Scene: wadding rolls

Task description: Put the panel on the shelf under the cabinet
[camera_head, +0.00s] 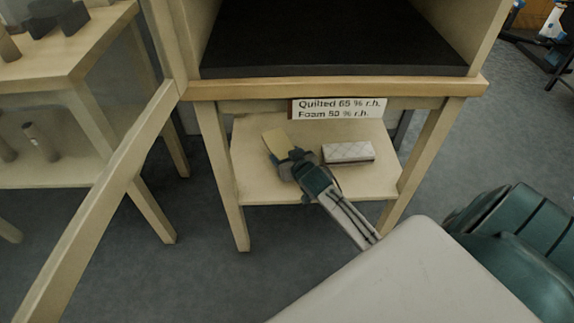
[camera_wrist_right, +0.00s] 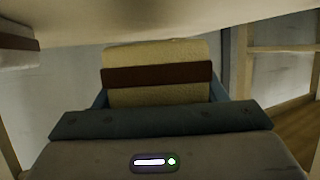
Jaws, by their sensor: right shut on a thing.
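My right gripper (camera_head: 289,160) reaches in under the cabinet (camera_head: 335,88) and is shut on a yellow foam panel (camera_head: 275,140). In the right wrist view the panel (camera_wrist_right: 155,54) shows a brown band across it, between the fingers. The panel is over the left part of the lower shelf (camera_head: 255,186); I cannot tell whether it touches the board. A white quilted panel (camera_head: 348,152) with a brown edge lies on the shelf to the right of the gripper. My left gripper is not in view.
A label (camera_head: 337,108) reading "Quilted 65 % r.h. Foam 50 % r.h." is on the cabinet's front. The table legs (camera_head: 223,180) flank the shelf. A slanting wooden bar (camera_head: 105,200) crosses at the left. Another table (camera_head: 75,68) with dark objects stands at the far left.

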